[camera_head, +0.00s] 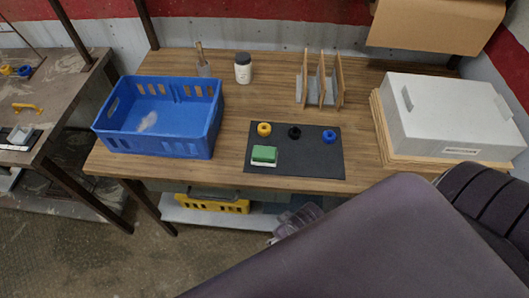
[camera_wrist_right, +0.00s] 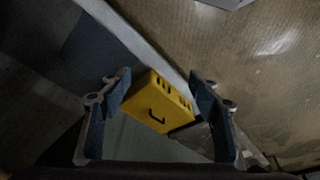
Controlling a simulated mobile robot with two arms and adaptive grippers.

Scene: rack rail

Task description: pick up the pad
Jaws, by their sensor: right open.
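The pad (camera_head: 264,154) appears as a small green block with a white underside. It lies flat on the front left part of a black mat (camera_head: 318,163) on the wooden table. My right gripper (camera_wrist_right: 160,78) is open in the right wrist view, with nothing between its fingers. In the head view my right arm covers the lower right, and part of the gripper shows below the table's front edge, apart from the pad. The pad is not seen in the wrist view. My left gripper is not in view.
Yellow (camera_head: 264,129), black (camera_head: 294,132) and blue (camera_head: 329,136) rings sit behind the pad. A blue crate (camera_head: 165,143) stands left, a white box (camera_head: 450,115) right, a wooden rack (camera_head: 322,85) and jar (camera_head: 243,68) behind. A yellow crate (camera_head: 213,205) is on the lower shelf, likely also the yellow box (camera_wrist_right: 158,105).

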